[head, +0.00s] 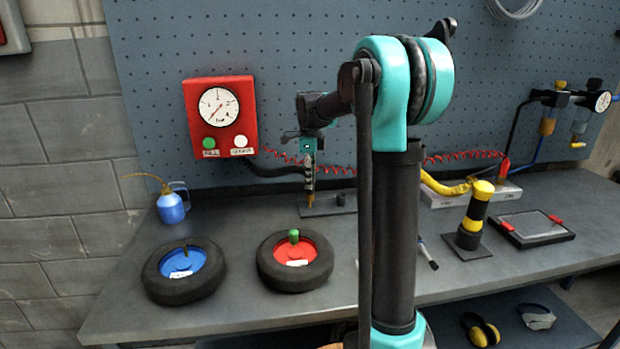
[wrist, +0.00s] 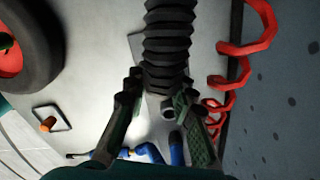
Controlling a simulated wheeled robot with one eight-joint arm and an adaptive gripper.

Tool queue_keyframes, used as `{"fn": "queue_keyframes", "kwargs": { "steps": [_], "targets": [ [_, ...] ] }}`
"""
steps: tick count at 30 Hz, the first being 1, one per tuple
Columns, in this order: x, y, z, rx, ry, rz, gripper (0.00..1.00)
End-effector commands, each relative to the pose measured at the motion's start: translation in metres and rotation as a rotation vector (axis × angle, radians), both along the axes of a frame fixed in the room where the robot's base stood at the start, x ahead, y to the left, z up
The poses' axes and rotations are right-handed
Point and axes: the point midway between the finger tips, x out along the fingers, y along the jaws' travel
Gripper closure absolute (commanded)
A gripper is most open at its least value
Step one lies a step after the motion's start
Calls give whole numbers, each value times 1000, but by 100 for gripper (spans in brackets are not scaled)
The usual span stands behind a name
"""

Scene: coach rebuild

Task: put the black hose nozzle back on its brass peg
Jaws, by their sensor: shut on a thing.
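My gripper (head: 309,158) is in front of the pegboard, above the back of the bench. In the wrist view its green-padded fingers (wrist: 157,103) are closed around a black ribbed piece, the hose nozzle (wrist: 167,45). In the head view the nozzle (head: 309,182) hangs about upright below the gripper. Brass colour (head: 309,198) shows under it, by a dark flat plate (head: 325,208) on the bench. I cannot tell whether this brass is the peg or part of the nozzle, nor whether the nozzle touches the plate.
A red gauge box (head: 219,118) hangs behind, left of the gripper. A red coiled hose (head: 445,156) runs along the back; it also shows in the wrist view (wrist: 245,45). A red-hubbed wheel (head: 295,262), a blue-hubbed wheel (head: 185,272) and a blue oil can (head: 172,207) stand left.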

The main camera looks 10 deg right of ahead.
Motion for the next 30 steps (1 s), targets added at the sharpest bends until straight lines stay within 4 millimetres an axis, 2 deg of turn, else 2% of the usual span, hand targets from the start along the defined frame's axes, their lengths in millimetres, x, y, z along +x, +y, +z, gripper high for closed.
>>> {"fn": "queue_keyframes", "kwargs": {
  "steps": [30],
  "targets": [
    [0, 0, -20, 0, 0, 0, 100]
  ]
}}
